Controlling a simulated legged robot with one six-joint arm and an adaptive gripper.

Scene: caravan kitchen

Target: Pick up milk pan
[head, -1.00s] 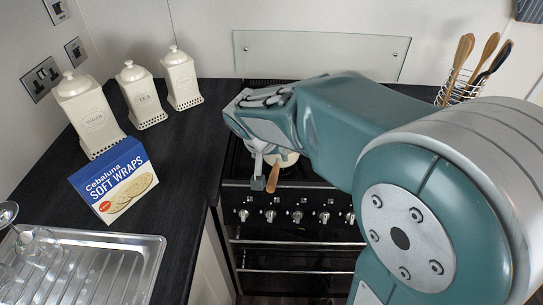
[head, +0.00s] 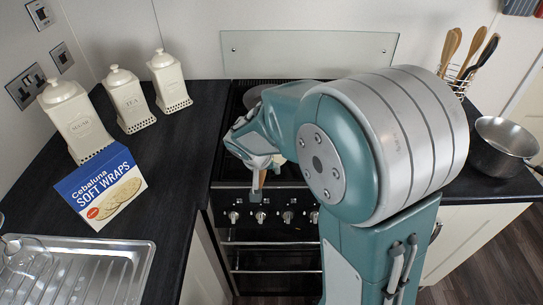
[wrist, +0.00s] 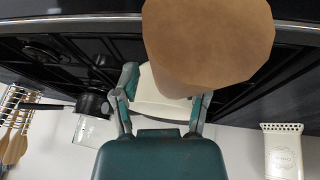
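The milk pan is cream with a wooden handle. It stands on the dark hob, mostly hidden behind my arm in the head view, where its handle (head: 256,181) points toward the front edge. In the wrist view the handle (wrist: 208,40) looms large near the camera, with the cream pan body (wrist: 158,92) behind it. My gripper (head: 258,162) is at the handle. In the wrist view its two fingers (wrist: 162,112) are spread apart, with the pan body showing between them. Contact with the handle cannot be told.
The black cooker (head: 270,228) with knobs is below. Cream canisters (head: 128,100) and a Soft Wraps box (head: 101,188) stand on the left worktop by the sink drainer (head: 85,275). A steel pan (head: 500,148) and a utensil rack (head: 460,82) are at right. A glass splashback (head: 308,55) stands behind.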

